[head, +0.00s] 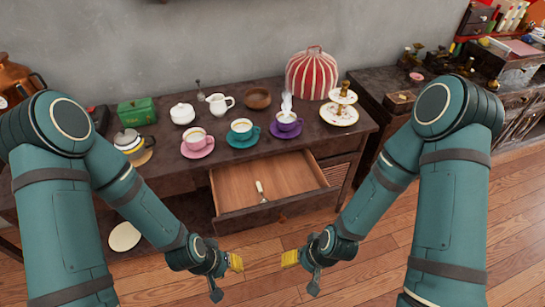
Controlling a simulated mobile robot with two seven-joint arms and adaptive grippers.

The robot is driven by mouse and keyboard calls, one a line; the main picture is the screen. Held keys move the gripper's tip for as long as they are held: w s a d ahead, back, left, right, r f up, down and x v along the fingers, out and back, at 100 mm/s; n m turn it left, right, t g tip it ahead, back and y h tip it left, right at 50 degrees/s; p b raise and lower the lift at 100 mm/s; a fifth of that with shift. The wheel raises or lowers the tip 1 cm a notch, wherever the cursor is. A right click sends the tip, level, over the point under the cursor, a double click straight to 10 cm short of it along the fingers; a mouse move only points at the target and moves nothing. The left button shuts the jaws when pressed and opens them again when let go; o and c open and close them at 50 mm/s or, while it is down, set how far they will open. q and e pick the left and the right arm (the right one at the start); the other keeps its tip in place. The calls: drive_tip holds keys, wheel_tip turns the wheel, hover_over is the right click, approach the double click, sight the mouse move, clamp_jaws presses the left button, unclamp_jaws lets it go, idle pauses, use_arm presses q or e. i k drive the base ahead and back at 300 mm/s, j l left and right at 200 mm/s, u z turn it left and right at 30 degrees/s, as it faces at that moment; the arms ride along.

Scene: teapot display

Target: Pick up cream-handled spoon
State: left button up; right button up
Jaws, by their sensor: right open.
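A small spoon with a cream-coloured part (260,188) lies inside the open drawer (290,180) of the wooden sideboard, near the middle of the drawer floor. My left gripper (235,262) and my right gripper (290,258) both hang in front of the drawer, apart from the spoon, with their yellow fingertips facing each other. The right gripper is open and nothing shows in it. The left gripper is seen side-on and its opening cannot be made out.
On the sideboard top stand pink (197,142), teal (243,131) and purple (286,124) cups on saucers, a white jug (219,103), a brown bowl (257,97), a striped cosy (312,74) and a tiered stand (342,105). The drawer is otherwise empty.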

sight(263, 200)
drive_tip(key=j+z, duration=0.2)
drive_tip(key=j, duration=0.7)
drive_tip(key=i+j, duration=0.2)
drive_tip(key=i, duration=0.3)
